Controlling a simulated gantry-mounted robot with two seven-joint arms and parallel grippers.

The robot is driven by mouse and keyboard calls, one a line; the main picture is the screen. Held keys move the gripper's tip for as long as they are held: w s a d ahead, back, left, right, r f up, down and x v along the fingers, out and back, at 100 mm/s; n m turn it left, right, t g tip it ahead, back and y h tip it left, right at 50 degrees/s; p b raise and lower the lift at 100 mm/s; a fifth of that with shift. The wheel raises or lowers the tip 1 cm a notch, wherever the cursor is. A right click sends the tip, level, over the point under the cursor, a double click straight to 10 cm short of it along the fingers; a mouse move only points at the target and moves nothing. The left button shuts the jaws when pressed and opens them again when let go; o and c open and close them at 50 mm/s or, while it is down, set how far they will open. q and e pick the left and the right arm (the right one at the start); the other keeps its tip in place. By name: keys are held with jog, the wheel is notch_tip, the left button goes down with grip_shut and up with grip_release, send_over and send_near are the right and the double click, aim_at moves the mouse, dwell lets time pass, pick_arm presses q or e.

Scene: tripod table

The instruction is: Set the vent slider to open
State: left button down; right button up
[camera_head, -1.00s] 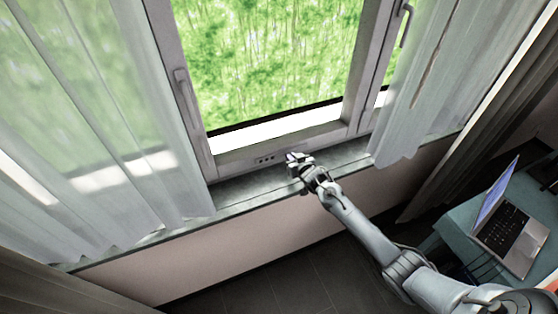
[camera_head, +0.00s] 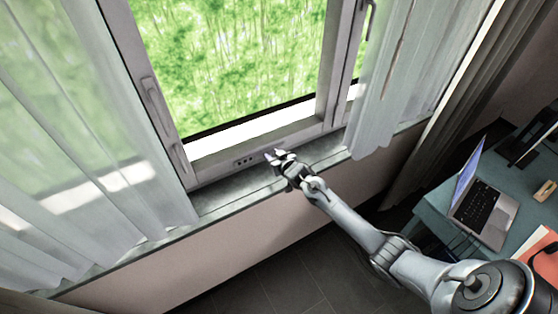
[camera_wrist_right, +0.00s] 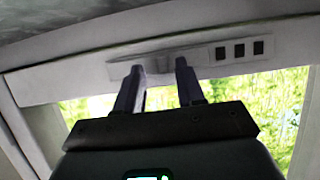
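The vent strip (camera_head: 241,162) is on the lower window frame, with dark slots in a row. In the right wrist view the vent strip (camera_wrist_right: 205,56) is pale grey, with three dark square slots at the right and a recessed track at the left. My right gripper (camera_head: 273,155) is at the strip, just right of the slots. In the wrist view its two fingers (camera_wrist_right: 160,66) are apart, with their tips at the track. A small grey part, likely the slider (camera_wrist_right: 153,69), shows between them; contact cannot be told. My left gripper is not in view.
The window sill (camera_head: 240,192) runs below the frame, close under my right gripper. Sheer curtains hang left (camera_head: 80,130) and right (camera_head: 383,90) of the window. A desk (camera_head: 435,205) with a laptop (camera_head: 483,212) stands at the right.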

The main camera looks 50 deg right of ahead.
jog(key=p+v, duration=0.1)
jog(key=v, duration=0.9)
jog(key=shift+s+p, duration=0.25)
jog(key=shift+p, duration=0.05)
jog(key=shift+a+r, duration=0.1)
